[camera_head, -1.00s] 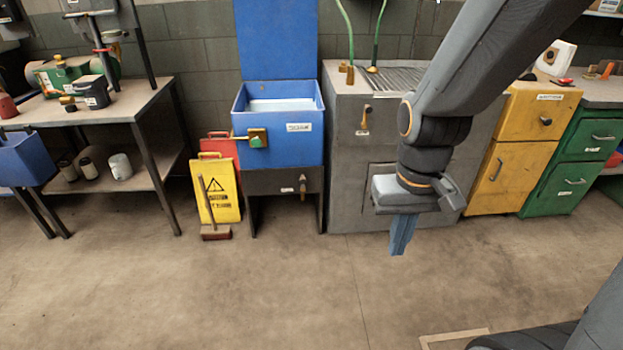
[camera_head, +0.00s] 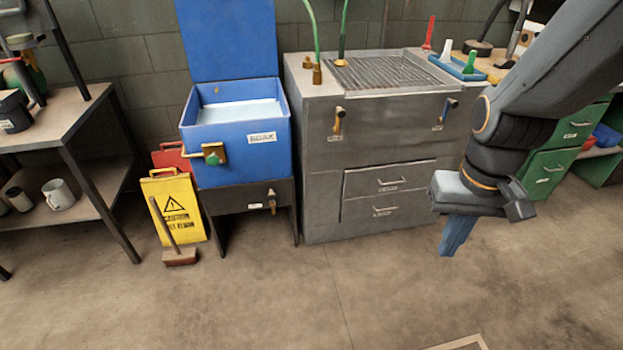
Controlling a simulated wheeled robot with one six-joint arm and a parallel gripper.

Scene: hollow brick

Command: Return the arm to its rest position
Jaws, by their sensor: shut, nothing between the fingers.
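My gripper (camera_head: 452,243) hangs at the right of the head view, at the end of my dark grey arm. Its blue fingers point down and are together, with nothing visible between them. It is in front of the right part of the grey metal cabinet (camera_head: 320,190), over open floor in the picture. The arm comes in from the upper right and hides part of the bench and cabinets behind it.
A blue bin labelled SOAK (camera_head: 240,170) stands on a dark stand. A yellow warning sign (camera_head: 175,205) and a brush (camera_head: 180,256) stand beside it. A workbench (camera_head: 75,130) is at left, green drawers (camera_head: 545,170) at right. The front floor (camera_head: 300,305) is clear.

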